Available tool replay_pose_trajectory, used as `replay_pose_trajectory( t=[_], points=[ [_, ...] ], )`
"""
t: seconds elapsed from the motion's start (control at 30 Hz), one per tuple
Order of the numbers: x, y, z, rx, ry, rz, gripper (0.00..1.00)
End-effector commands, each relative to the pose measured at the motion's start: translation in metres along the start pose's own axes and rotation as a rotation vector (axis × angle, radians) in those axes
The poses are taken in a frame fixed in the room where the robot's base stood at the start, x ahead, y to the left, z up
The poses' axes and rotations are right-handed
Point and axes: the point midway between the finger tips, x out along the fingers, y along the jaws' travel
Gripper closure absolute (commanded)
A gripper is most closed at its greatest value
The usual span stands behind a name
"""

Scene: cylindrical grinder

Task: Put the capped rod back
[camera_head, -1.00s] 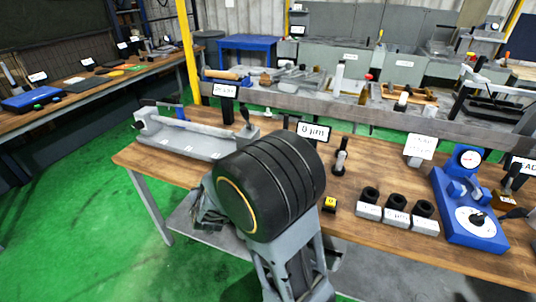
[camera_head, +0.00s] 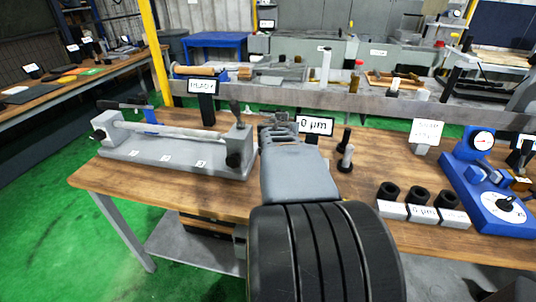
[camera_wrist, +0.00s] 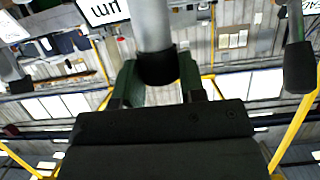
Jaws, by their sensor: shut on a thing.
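In the wrist view a grey rod with a black cap (camera_wrist: 157,68) is between the two green-padded fingers of my gripper (camera_wrist: 158,85), which is shut on it. The rod runs out of the top of that upside-down picture, so its far end is hidden. In the head view my gripper (camera_head: 279,124) is over the bench, left of the "0 µm" display (camera_head: 315,126); the arm hides the held rod there.
A grey fixture (camera_head: 165,164) holding a long bar is close on the left, below a "READY" display (camera_head: 203,86). Three grey blocks with black rings (camera_head: 422,214) and a blue dial gauge stand (camera_head: 485,188) are on the right. Bare wood (camera_head: 345,190) lies between.

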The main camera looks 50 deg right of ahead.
Motion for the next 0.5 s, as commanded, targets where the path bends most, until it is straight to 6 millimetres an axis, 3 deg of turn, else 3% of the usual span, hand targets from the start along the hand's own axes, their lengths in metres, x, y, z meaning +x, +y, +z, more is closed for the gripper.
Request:
replay_pose_trajectory(
  t=[0.4,0.5],
  points=[
    [0.088,-0.038,0.005,-0.001,-0.003,0.004,1.00],
    [0.107,-0.044,0.019,-0.002,-0.002,0.005,1.00]
  ],
)
